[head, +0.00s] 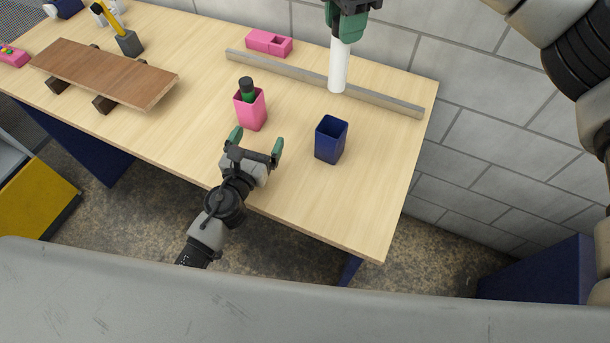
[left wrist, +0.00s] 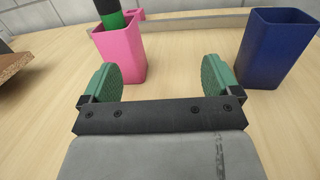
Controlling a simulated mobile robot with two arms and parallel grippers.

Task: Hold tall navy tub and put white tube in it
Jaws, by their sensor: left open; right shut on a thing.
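The tall navy tub (head: 331,141) stands upright and looks empty on the right part of the table. It also shows at the right of the left wrist view (left wrist: 276,50). The white tube (head: 339,66) hangs upright from my right gripper (head: 346,22), which is shut on its top. The tube is above and behind the tub in the head view, apart from it. My left gripper (head: 257,146) is open and empty, left of the navy tub and in front of the pink tub. Its green fingers (left wrist: 162,82) do not touch either tub.
A pink tub (head: 250,110) holding a green, dark-topped item (head: 247,88) stands near my left gripper. A grey bar (head: 300,77) runs along the back, with a pink block (head: 268,42) behind it. A brown board (head: 105,72) rests on supports at left. The front right tabletop is clear.

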